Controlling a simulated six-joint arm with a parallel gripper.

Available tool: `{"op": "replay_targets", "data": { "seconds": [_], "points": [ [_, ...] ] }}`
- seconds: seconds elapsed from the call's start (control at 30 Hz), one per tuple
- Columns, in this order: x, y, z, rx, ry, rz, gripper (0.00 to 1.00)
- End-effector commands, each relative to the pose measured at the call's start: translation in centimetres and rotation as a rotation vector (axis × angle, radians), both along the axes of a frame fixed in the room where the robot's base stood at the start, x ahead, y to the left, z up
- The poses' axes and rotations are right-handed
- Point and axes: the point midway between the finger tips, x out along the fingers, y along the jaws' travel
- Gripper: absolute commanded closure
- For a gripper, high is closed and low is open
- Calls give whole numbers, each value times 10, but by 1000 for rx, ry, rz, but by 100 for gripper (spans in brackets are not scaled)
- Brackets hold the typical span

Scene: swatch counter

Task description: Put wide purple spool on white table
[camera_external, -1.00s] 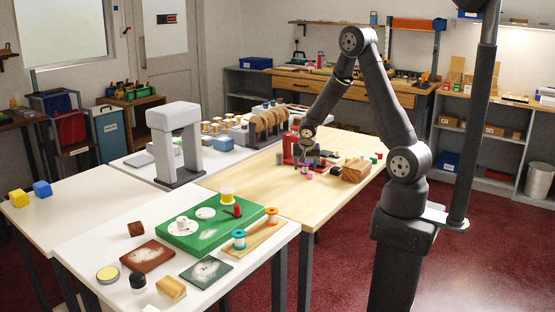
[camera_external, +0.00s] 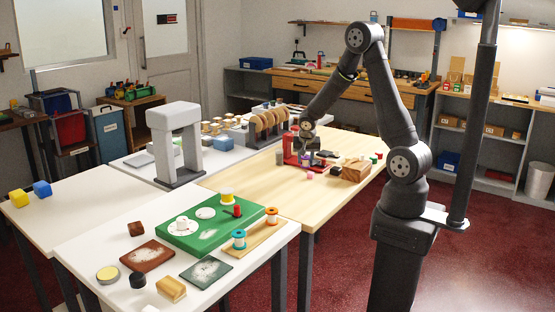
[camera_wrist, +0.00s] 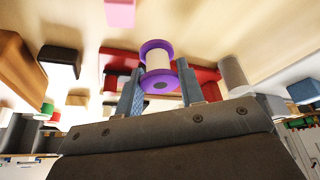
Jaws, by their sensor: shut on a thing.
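The wide purple spool (camera_wrist: 157,65), with purple flanges and a pale core, sits between the two blue-grey fingers of my gripper (camera_wrist: 160,92) in the wrist view. My gripper is shut on it. In the external view my gripper (camera_external: 306,157) hangs over the wooden table (camera_external: 235,185), near the red stand; the spool is too small to make out clearly there. White tabletops show at the front (camera_external: 95,240), at the left (camera_external: 90,200) and behind the grey arch.
A red stand (camera_external: 290,148), a wooden block (camera_external: 356,170), a pink block (camera_external: 310,176) and a grey cylinder (camera_external: 279,157) are near my gripper. A grey arch (camera_external: 176,140) stands behind. The left white tabletop is mostly clear.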

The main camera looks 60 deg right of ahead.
Motion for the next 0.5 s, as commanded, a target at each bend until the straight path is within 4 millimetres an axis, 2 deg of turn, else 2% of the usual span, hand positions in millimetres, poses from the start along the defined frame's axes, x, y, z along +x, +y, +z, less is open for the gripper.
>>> {"op": "replay_targets", "data": {
  "seconds": [0.07, 0.3, 0.5],
  "points": [
    [-2, -3, 17, 0, -5, -3, 90],
    [-44, -41, 47, -1, -4, -6, 90],
    [-72, -65, 69, -1, -2, -5, 90]
  ]
}}
